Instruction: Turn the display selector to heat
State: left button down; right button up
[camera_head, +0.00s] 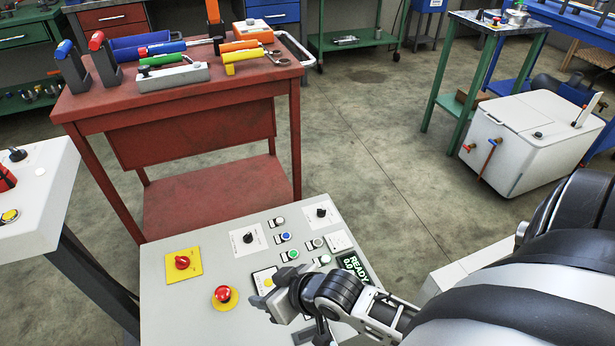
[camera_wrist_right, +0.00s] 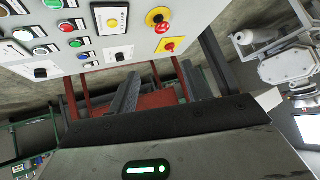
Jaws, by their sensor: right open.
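The grey control panel (camera_head: 210,275) carries two black rotary selectors on white plates, a nearer one (camera_head: 248,238) and a farther one (camera_head: 321,212). Their labels are too small to read, so I cannot tell which is the display selector. Both show in the right wrist view, the nearer (camera_wrist_right: 119,56) and the farther (camera_wrist_right: 40,72). A small display (camera_head: 354,268) with green text reads "READY". My right gripper (camera_head: 287,305) is over the near part of the panel, apart from both selectors. In the right wrist view its jaws (camera_wrist_right: 160,90) are open and empty. My left gripper is not seen.
The panel also bears a red emergency button (camera_head: 224,294), a red knob on a yellow plate (camera_head: 182,262), and several push buttons such as a blue one (camera_head: 286,237). A red workbench (camera_head: 130,112) with tools stands behind. Open floor (camera_head: 370,160) lies to the right.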

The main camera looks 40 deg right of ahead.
jog(key=w+d+f+m+g+h+b, duration=0.2)
jog(key=w+d+f+b, duration=0.3)
jog(key=w+d+f, duration=0.25)
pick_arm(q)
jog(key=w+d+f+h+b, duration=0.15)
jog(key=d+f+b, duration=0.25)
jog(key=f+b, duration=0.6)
pick_arm(e)
jog(key=m+g+h+p, duration=0.1)
jog(key=m+g+h, duration=0.25)
jog(key=m, duration=0.35)
send_near(322, 209)
jog(key=shift+h, duration=0.25)
jog(key=b+x, duration=0.4)
jog(key=x, duration=0.1)
jog(key=b+x, duration=0.2)
jog(key=shift+a+f+b, duration=0.25)
jog(key=shift+f+b, duration=0.05)
jog(key=shift+f, duration=0.05)
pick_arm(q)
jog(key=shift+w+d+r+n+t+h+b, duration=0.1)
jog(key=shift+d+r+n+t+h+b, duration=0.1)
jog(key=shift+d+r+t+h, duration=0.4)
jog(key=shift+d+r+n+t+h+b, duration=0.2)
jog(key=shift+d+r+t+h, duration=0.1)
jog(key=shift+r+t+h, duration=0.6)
pick_arm(e)
jog(key=shift+w+d+f+t, duration=0.2)
jog(key=shift+w+f+t, duration=0.05)
jog(key=shift+f, duration=0.35)
